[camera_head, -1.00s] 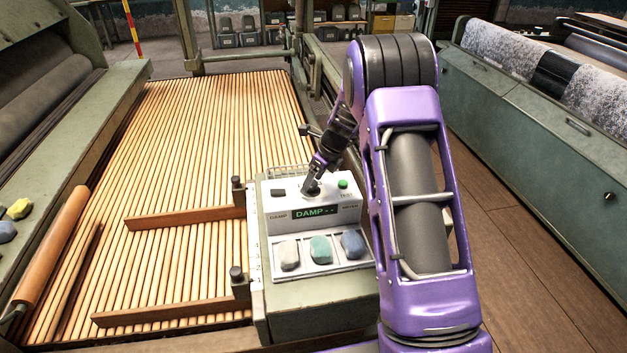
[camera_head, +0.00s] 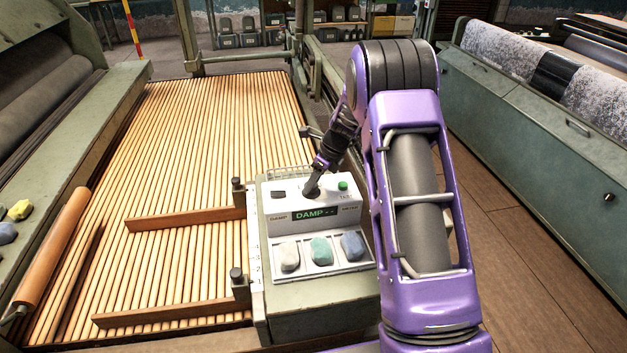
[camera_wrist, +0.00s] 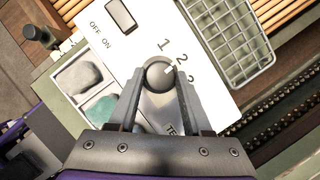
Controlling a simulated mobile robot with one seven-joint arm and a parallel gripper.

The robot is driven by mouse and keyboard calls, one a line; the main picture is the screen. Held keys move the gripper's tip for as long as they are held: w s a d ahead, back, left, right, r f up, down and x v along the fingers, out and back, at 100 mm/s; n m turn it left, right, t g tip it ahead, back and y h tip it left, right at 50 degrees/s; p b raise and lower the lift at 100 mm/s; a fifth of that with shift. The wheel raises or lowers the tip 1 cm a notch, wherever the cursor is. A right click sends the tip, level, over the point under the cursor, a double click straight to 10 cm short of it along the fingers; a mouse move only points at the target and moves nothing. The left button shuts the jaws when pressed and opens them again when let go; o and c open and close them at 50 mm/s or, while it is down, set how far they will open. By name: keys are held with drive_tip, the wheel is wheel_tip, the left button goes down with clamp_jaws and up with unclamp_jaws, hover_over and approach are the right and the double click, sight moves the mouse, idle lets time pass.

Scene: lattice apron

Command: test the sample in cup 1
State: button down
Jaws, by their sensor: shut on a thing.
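The tester (camera_head: 285,222) is a pale box with a display (camera_head: 316,213) reading "DAMP --". My gripper (camera_wrist: 158,88) is shut on its round grey selector knob (camera_wrist: 158,72). Numbers 1, 2 and 3 are printed around the knob; its light mark points to the upper right, nearest the 2 as far as I can tell. A green button (camera_head: 343,185) sits right of the knob. In front of the tester, a tray (camera_head: 276,241) holds a grey-white sample (camera_head: 290,256), a green sample (camera_head: 321,251) and a blue sample (camera_head: 352,244). The grey-white sample (camera_wrist: 78,78) also shows in the wrist view.
The slatted lattice (camera_head: 190,150) with wooden bars lies to the left. Green machines stand at both sides.

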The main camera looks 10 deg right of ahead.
drive_tip(key=n+g+p, duration=0.1)
drive_tip(key=n, duration=0.3)
drive_tip(key=shift+w+d+y+p, duration=0.1)
drive_tip(key=shift+y+p, duration=0.2)
drive_tip(key=shift+w+n+g+p, duration=0.1)
drive_tip(key=shift+n+g+p, duration=0.15)
drive_tip(key=shift+n+g, duration=0.5)
drive_tip(key=shift+w+n+g+p, duration=0.1)
drive_tip(key=shift+n+g+p, duration=0.15)
drive_tip(key=shift+n, duration=0.9)
drive_tip(key=shift+c, duration=1.8)
unclamp_jaws()
drive_tip(key=p+v, duration=0.1)
drive_tip(key=v, duration=1.6)
drive_tip(key=shift+d+p, duration=0.3)
